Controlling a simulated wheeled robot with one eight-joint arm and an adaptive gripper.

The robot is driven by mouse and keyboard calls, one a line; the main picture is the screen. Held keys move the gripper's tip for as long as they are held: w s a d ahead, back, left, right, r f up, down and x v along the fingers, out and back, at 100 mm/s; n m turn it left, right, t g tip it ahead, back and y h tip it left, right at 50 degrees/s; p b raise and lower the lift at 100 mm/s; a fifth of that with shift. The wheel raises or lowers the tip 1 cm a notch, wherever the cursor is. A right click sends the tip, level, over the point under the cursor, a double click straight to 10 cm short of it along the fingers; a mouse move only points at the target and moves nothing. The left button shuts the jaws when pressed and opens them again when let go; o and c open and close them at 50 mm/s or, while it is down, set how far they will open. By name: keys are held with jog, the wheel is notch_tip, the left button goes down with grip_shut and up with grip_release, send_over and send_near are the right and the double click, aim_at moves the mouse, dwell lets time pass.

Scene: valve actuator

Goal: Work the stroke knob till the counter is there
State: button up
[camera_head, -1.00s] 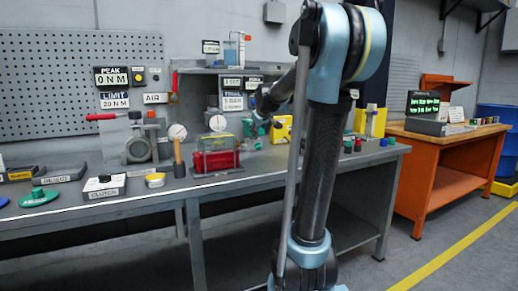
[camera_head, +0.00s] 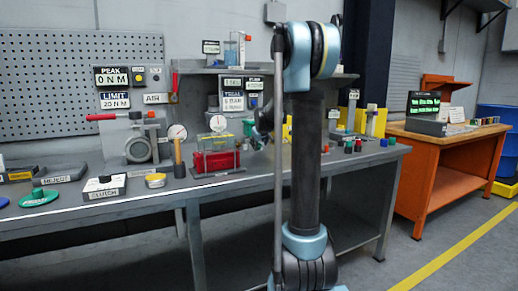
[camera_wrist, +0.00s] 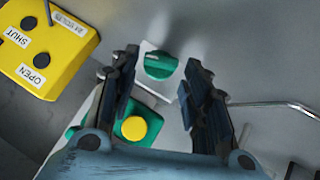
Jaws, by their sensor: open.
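A round green knob (camera_wrist: 160,65) with a raised ridge, which I take for the stroke knob, sits on a pale plate in the wrist view. My gripper (camera_wrist: 162,75) is open, with one finger on each side of the knob in that view. Nothing is held; I cannot tell whether a finger touches the knob. In the head view my gripper (camera_head: 258,138) is at the back of the bench, small and partly hidden by my arm. A small white display (camera_head: 233,84) on the panel may be the counter; its digits are too small to read.
A yellow button (camera_wrist: 133,128) on a green base lies close below the knob. A yellow box (camera_wrist: 42,42) marked OPEN and SHUT is at upper left, and a metal rod (camera_wrist: 270,104) at right. A red-based unit (camera_head: 217,161) stands on the bench near my gripper.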

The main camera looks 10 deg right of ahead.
aim_at(259, 147)
jog(key=shift+x, duration=1.45)
jog(key=c, duration=0.8)
